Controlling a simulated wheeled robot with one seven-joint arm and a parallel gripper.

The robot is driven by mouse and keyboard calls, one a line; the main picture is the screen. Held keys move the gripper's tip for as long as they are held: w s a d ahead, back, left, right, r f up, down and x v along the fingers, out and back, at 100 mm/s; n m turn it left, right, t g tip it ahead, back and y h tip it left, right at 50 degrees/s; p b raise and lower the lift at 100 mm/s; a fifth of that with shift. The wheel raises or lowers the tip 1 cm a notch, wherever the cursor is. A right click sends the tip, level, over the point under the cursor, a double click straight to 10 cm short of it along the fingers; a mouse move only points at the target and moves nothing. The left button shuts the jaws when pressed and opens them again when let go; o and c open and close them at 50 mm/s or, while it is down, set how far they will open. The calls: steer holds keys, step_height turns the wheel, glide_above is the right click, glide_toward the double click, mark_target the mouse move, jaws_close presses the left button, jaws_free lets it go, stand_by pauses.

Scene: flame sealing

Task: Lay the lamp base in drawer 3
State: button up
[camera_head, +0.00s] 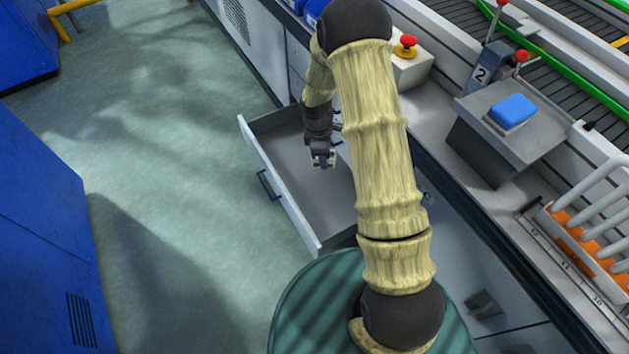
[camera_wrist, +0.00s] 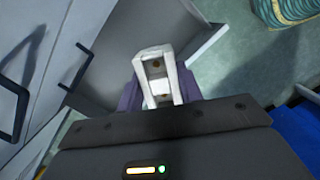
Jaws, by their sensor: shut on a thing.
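My gripper (camera_head: 321,152) hangs over the open grey drawer (camera_head: 284,192) in the head view, pointing down. In the wrist view its two purple fingers are shut on the white lamp base (camera_wrist: 155,62), a small bracket-like piece with dark holes. The lamp base shows only as a small pale bit at the fingertips in the head view. The drawer's inside (camera_wrist: 118,28) looks bare where it shows in the wrist view. My arm hides its right part in the head view. I cannot read a number on it. The gap between lamp base and drawer floor is unclear.
A dark handle (camera_head: 268,186) sits on the drawer front. Blue cabinets (camera_head: 45,235) stand at left, with clear floor between. On the bench are a red button (camera_head: 406,42), a blue pad (camera_head: 512,111) on a grey stand and an orange-and-white rack (camera_head: 590,238).

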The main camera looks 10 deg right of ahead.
step_height(320, 180, down, 25)
steer(key=w+n+t+b, duration=0.1)
steer(key=n+b, duration=1)
steer(key=b, duration=1.2)
steer(key=shift+w+r+n, duration=0.2)
steer(key=shift+w+n, duration=0.1)
steer(key=shift+w, duration=0.55)
steer(key=shift+a, duration=0.1)
steer(key=b, duration=0.5)
glide_above(320, 208)
step_height(320, 208, down, 6)
steer(key=shift+s+a+f, duration=0.1)
steer(key=shift+f, duration=0.05)
steer(key=shift+f, duration=0.1)
step_height(320, 208, down, 4)
steer(key=shift+r+b, duration=0.15)
steer(key=shift+b, duration=1.1)
steer(key=shift+r, duration=0.1)
